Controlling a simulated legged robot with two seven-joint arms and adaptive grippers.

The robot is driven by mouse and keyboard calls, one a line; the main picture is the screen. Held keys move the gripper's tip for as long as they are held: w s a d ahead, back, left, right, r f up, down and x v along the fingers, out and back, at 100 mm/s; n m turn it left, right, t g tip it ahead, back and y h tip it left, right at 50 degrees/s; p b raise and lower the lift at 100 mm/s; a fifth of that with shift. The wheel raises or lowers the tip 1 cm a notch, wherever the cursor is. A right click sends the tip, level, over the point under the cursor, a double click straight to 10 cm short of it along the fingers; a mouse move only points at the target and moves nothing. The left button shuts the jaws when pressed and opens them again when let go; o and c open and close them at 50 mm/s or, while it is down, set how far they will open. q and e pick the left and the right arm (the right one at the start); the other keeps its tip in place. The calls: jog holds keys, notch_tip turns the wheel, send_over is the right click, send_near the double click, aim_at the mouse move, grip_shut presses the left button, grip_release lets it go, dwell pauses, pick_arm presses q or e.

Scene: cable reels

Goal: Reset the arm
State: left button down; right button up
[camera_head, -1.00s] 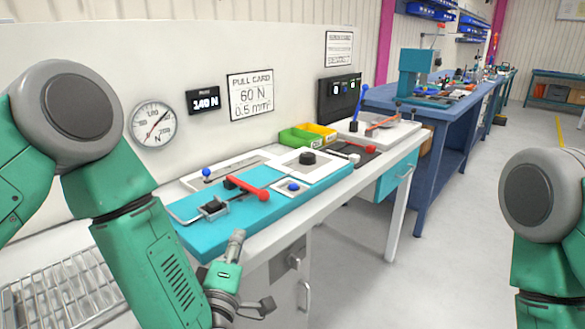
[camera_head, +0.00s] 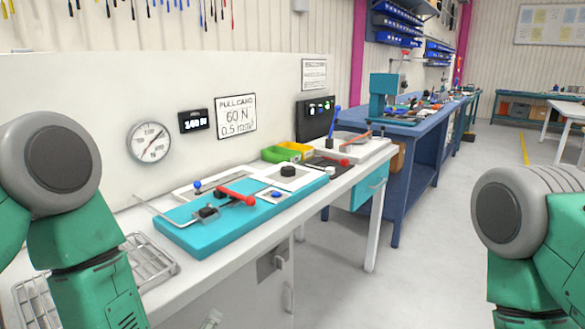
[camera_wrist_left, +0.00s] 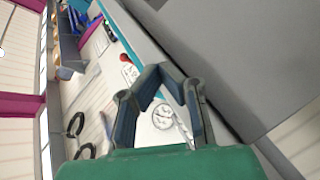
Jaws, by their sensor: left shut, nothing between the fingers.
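My left arm comes in from the left in the head view, a green upper link with a grey round joint, in front of the white bench.
The white bench (camera_head: 225,243) holds a teal board (camera_head: 210,236) with a red-handled lever (camera_head: 236,197), a wire rack (camera_head: 150,262), and green and yellow bins (camera_head: 287,152). A gauge (camera_head: 149,142) is on the wall panel. A blue workbench (camera_head: 405,150) stands behind. The floor between is clear.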

pick_arm(q)
jog(key=s+a+f+m+g, duration=0.5)
jog(key=s+f+m+g, duration=0.15)
jog(key=s+f, duration=0.55)
jog(key=s+a+f+m+g+y, duration=0.1)
jog(key=s+a+f+m+g, duration=0.1)
jog(key=s, duration=0.6)
jog(key=s+a+f+m+g+y, duration=0.1)
jog(key=s+a+f+g, duration=0.3)
jog(key=s, duration=0.5)
jog(key=shift+s+a+f+m+g, duration=0.15)
jog(key=shift+s+a+m+g, duration=0.1)
jog(key=shift+a+m+g, duration=0.6)
jog(key=shift+w+g, duration=0.15)
jog(key=shift+g, duration=0.15)
